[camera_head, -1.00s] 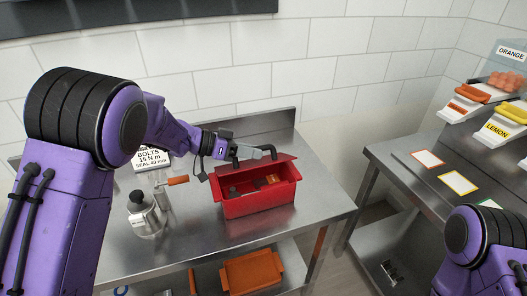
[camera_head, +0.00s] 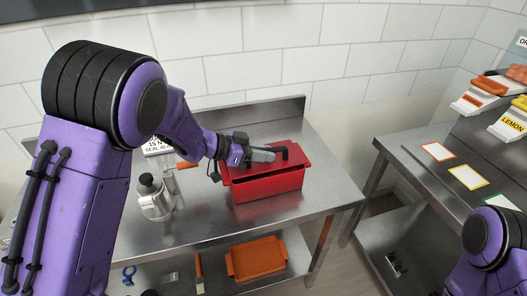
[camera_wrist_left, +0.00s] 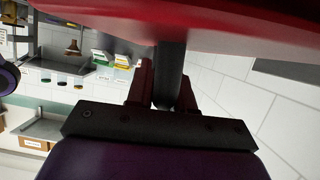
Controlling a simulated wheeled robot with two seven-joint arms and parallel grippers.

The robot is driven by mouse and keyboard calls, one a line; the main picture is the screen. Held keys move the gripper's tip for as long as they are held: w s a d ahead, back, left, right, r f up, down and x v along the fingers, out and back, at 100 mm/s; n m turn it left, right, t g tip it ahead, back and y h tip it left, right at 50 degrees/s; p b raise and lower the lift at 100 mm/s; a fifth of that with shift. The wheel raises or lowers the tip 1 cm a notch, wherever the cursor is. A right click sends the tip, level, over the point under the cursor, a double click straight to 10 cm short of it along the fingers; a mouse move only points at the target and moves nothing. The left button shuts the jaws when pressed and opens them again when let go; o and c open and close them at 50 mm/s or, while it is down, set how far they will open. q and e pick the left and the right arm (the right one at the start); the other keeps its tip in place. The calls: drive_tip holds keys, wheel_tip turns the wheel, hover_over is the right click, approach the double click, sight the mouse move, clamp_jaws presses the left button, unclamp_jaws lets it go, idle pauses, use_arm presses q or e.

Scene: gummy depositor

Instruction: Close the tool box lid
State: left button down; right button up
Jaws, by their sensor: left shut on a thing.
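A dark handle (camera_head: 284,149) is on the lid. My left gripper (camera_head: 268,154) is at the lid and shut on this handle. In the left wrist view my left gripper's fingers (camera_wrist_left: 163,95) sit on either side of the dark handle bar (camera_wrist_left: 170,68), beside the red lid (camera_wrist_left: 215,25). My right gripper is not in view; only part of my right arm shows at bottom right.
An orange tray (camera_head: 257,258) lies on the lower shelf. A second steel table (camera_head: 425,180) with coloured cards is to the right, across a gap. A tiled wall is behind.

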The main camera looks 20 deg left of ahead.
use_arm(q)
drive_tip(key=c, duration=1.1)
unclamp_jaws()
drive_tip(key=shift+d, duration=0.1)
drive_tip(key=b+v, duration=0.2)
drive_tip(key=v, duration=0.8)
drive_tip(key=shift+s+a, duration=0.1)
drive_tip(key=shift+a, duration=0.1)
